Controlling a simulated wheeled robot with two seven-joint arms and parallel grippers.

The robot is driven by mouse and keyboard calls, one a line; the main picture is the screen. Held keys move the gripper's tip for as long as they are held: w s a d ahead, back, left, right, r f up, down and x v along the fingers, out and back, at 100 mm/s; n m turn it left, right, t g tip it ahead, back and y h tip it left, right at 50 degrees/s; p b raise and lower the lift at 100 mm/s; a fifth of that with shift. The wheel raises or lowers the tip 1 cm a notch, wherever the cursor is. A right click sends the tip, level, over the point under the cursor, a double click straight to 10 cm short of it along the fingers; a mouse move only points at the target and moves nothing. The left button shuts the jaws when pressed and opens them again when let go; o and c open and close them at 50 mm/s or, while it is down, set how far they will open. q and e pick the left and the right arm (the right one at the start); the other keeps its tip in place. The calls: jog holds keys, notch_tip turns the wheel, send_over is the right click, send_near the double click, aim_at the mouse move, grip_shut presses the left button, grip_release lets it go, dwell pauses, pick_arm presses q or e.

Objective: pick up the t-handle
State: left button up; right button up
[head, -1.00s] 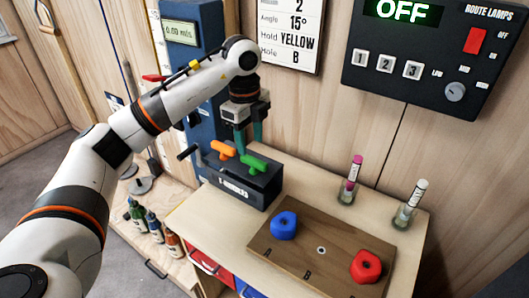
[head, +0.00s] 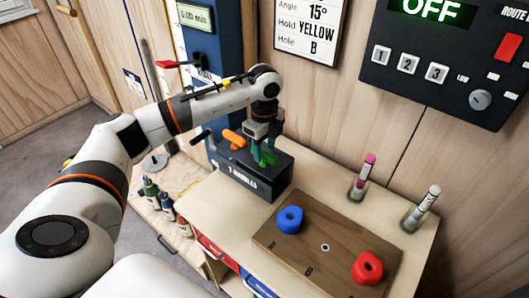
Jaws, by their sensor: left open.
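A dark box (head: 252,184) labelled for T-handles stands at the back left of the bench top. An orange T-handle (head: 233,138) and a green T-handle (head: 270,160) stick up from its top, and a black one (head: 203,135) shows at its left end. My left gripper (head: 263,153) points down over the right part of the box. Its teal fingers are open at the green T-handle and partly hide it. I cannot tell whether they touch it. My right gripper is not in view.
A wooden board (head: 325,226) with a blue hold (head: 290,219) and a red hold (head: 368,267) lies in front right of the box. Two tubes with pens, one pink (head: 368,165) and one white (head: 428,203), stand behind it. A wall sign (head: 312,22) hangs above.

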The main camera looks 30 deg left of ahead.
pick_arm(q)
jog(key=shift+f, duration=1.15)
grip_shut()
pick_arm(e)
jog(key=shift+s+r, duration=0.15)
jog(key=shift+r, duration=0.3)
pick_arm(q)
jog(key=shift+r, duration=0.15)
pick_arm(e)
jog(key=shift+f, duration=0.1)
